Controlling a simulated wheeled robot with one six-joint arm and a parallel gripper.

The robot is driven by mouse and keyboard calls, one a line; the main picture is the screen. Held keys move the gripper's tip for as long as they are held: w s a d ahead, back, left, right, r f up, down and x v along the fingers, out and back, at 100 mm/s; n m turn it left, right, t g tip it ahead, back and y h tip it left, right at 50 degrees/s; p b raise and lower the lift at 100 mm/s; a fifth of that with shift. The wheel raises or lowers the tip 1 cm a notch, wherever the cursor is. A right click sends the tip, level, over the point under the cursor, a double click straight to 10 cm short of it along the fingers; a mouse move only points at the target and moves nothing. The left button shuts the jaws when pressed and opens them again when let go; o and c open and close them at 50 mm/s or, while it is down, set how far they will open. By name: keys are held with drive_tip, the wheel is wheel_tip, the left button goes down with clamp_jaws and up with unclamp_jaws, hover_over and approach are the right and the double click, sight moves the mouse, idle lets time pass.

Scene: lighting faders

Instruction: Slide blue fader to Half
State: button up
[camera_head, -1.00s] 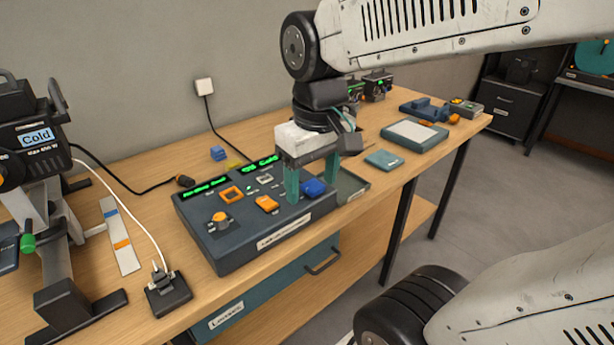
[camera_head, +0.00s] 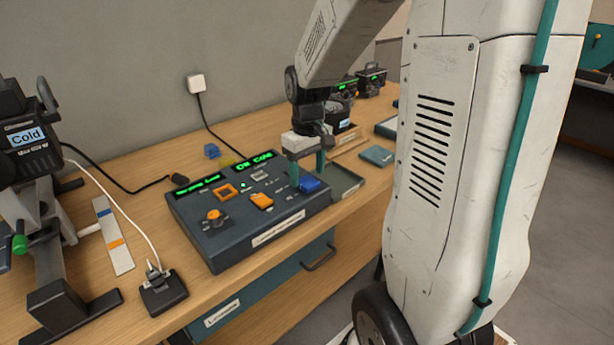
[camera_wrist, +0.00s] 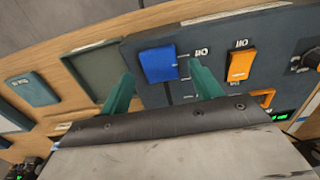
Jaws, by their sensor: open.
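The blue fader (camera_head: 309,184) is a blue block at the right end of the dark control console (camera_head: 225,250). It also shows in the wrist view (camera_wrist: 158,65), beside a printed scale with a label near its upper end. My gripper (camera_head: 308,177) is open over the console's right end, with its two teal fingers pointing down. In the wrist view my gripper (camera_wrist: 165,88) has one finger on each side of the blue fader, with gaps between. I cannot tell how high the fingertips are above the panel.
A black lamp stand (camera_head: 58,285) stands at left.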

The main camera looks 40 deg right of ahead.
drive_tip(key=shift+f, duration=1.05)
clamp_jaws()
drive_tip(key=w, duration=0.4)
unclamp_jaws()
wheel_tip(320, 180, up, 8)
